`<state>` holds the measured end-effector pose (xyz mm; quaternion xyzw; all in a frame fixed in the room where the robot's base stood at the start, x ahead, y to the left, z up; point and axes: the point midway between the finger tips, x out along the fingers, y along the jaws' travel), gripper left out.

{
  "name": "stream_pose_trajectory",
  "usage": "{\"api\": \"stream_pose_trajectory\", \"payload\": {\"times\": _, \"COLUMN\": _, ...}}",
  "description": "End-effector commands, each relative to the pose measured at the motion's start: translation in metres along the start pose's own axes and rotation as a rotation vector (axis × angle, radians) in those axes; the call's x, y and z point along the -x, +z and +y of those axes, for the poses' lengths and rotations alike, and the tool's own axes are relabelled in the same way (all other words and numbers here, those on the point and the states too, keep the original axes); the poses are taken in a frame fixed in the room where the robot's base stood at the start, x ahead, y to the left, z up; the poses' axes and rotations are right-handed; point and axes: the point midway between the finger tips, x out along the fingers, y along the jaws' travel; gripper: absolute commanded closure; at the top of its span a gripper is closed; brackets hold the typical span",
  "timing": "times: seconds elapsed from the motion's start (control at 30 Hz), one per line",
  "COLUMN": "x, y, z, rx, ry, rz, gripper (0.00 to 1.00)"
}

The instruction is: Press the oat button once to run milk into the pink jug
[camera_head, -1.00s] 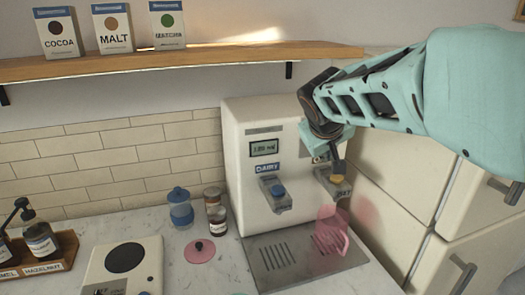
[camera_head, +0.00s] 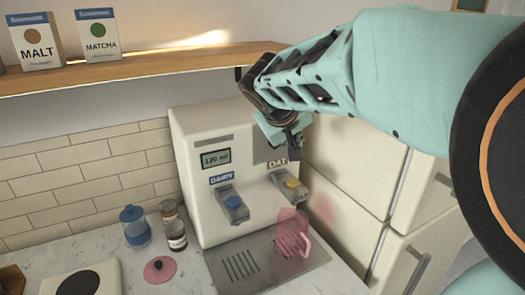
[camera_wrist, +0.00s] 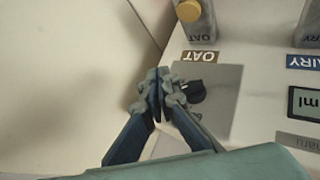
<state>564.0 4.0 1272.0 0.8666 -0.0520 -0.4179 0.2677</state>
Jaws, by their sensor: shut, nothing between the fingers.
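The white milk dispenser (camera_head: 190,150) has a display (camera_head: 215,158) that reads 120 ml. Its yellow oat button (camera_head: 292,183) sits on the right spout under the OAT label (camera_head: 278,163); it also shows at the top of the wrist view (camera_wrist: 189,11). The translucent pink jug (camera_head: 293,241) stands on the drip tray below the oat spout; I cannot tell what is in it. My gripper (camera_head: 292,146) is shut and empty, above and apart from the oat button. In the wrist view its fingertips (camera_wrist: 160,77) are beside a black knob (camera_wrist: 196,92) on a grey panel.
Metal drip tray (camera_head: 228,285) lies below. Pale cabinets (camera_head: 350,170) flank the right; a wooden shelf (camera_head: 150,72) hangs above.

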Motion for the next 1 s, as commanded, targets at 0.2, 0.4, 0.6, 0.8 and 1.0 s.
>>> {"api": "stream_pose_trajectory", "payload": {"times": 0.2, "x": -0.021, "y": 0.015, "z": -0.015, "rx": 0.001, "ry": -0.001, "rz": -0.001, "gripper": 1.00}}
{"api": "stream_pose_trajectory", "payload": {"times": 0.4, "x": -0.042, "y": 0.031, "z": -0.031, "rx": 0.002, "ry": -0.001, "rz": -0.001, "gripper": 1.00}}
{"api": "stream_pose_trajectory", "payload": {"times": 0.6, "x": -0.054, "y": 0.040, "z": -0.039, "rx": -0.001, "ry": 0.000, "rz": 0.000, "gripper": 1.00}}
{"api": "stream_pose_trajectory", "payload": {"times": 0.8, "x": -0.056, "y": 0.041, "z": -0.041, "rx": 0.000, "ry": 0.000, "rz": 0.000, "gripper": 1.00}}
{"api": "stream_pose_trajectory", "payload": {"times": 1.0, "x": -0.055, "y": 0.040, "z": -0.040, "rx": 0.000, "ry": 0.000, "rz": 0.000, "gripper": 1.00}}
